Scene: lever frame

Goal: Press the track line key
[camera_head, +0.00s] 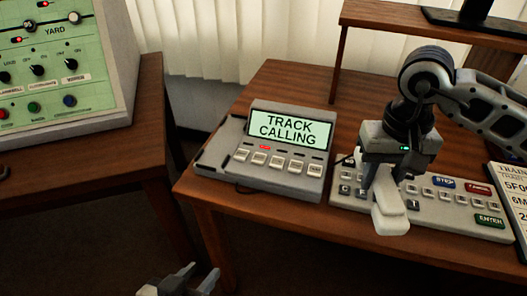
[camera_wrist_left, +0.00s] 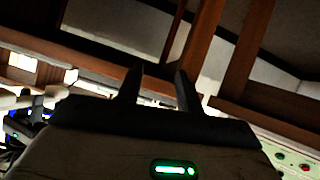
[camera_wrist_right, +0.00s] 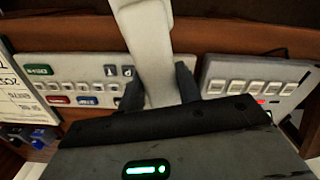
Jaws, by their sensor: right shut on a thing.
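The grey desk phone (camera_head: 232,165) sits on the wooden desk, its screen (camera_head: 287,128) reading "TRACK CALLING". A red light (camera_head: 265,148) glows above its row of pale keys (camera_head: 277,162); the key labels are too small to read. The phone's keys (camera_wrist_right: 260,87) also show in the right wrist view. My right gripper (camera_head: 384,182) is shut on a pale handset (camera_head: 391,218), held above the keyboard, right of the phone. The handset (camera_wrist_right: 147,40) rises between the fingers in the right wrist view. My left gripper (camera_head: 196,277) is open and empty, low in front of the desk.
A keyboard (camera_head: 455,212) with blue, red and green keys lies right of the phone, partly hidden by my right gripper. A printed sheet (camera_head: 510,195) lies at the far right. A green yard panel (camera_head: 60,75) stands on another desk at left. A raised shelf (camera_head: 430,28) is behind.

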